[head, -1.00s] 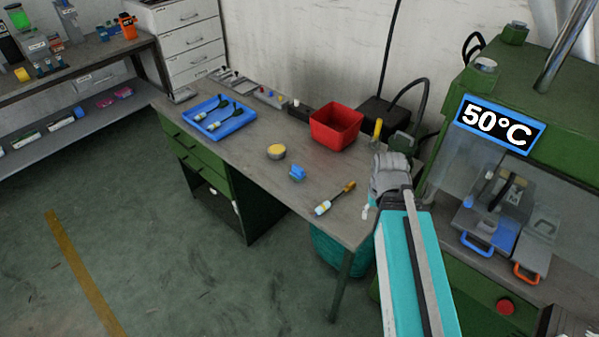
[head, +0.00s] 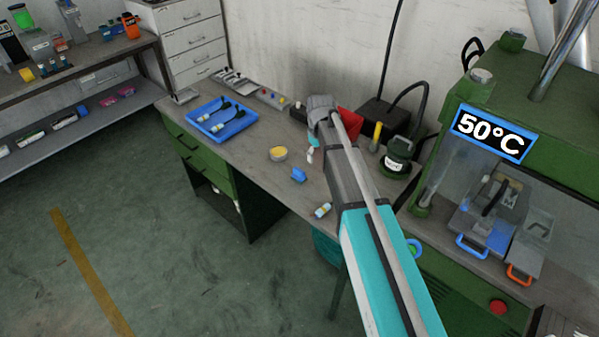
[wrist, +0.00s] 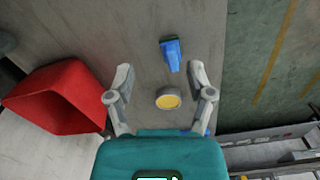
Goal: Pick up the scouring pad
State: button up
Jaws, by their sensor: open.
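A small blue piece with a dark green end (wrist: 171,54) lies on the bench; it looks most like the scouring pad, though I cannot be sure. In the head view it is the blue piece (head: 299,175) near the bench's front edge. A round yellow-topped tin (wrist: 168,98) lies close to it, and shows in the head view too (head: 278,153). My gripper (wrist: 161,72) is open and empty above the bench. In the wrist view the blue piece is just beyond the fingertips, and the tin appears between the fingers. In the head view my gripper (head: 311,152) is behind the blue piece.
A red bin (wrist: 62,98) stands beside my gripper, partly hidden by my arm in the head view. A blue tray (head: 222,124) with dark tools lies further left. A small bottle-like item (head: 323,210) lies near the front edge. A green press with a 50°C sign (head: 492,134) stands right.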

jog(key=r+n, duration=0.1)
jog(key=n, duration=0.1)
send_over(299, 169)
jog(key=shift+d+p, duration=0.1)
jog(key=shift+p, duration=0.25)
jog(key=shift+f, duration=0.1)
notch_tip(299, 169, down, 8)
jog(key=b, duration=0.8)
jog(key=shift+f+b, duration=0.2)
jog(key=shift+b, duration=0.1)
jog(key=shift+s+f+b, duration=0.1)
jog(key=shift+f+b, duration=2.5)
grip_shut()
